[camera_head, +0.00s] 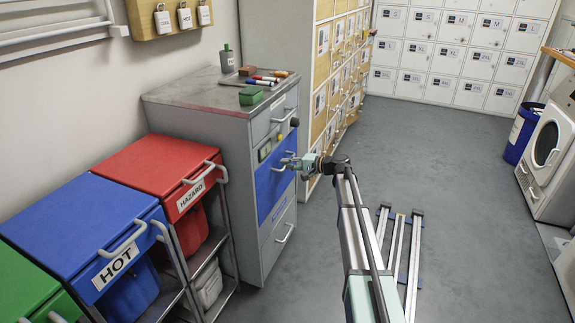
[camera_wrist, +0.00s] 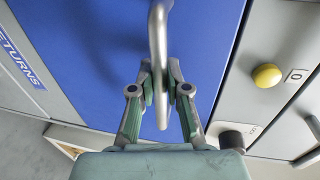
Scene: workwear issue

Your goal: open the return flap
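The return flap (camera_head: 272,184) is a blue panel on the front of a grey cabinet and looks flush with it. In the wrist view the blue flap (camera_wrist: 95,50) fills the middle, with a "RETURNS" label (camera_wrist: 20,55) at left. Its metal bar handle (camera_wrist: 158,30) runs down between my fingers. My gripper (camera_wrist: 160,78) is drawn in with one finger on each side of the handle and looks shut on it. In the head view my gripper (camera_head: 290,163) is at the flap's upper part; the handle is mostly hidden there.
The grey cabinet (camera_head: 195,118) has drawers above and below the flap. A yellow knob (camera_wrist: 267,76) is beside the flap. A red HAZARD bin (camera_head: 150,165) and a blue HOT bin (camera_head: 75,220) stand left. Lockers (camera_head: 340,60) stand behind. Floor (camera_head: 470,190) to the right is mostly clear.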

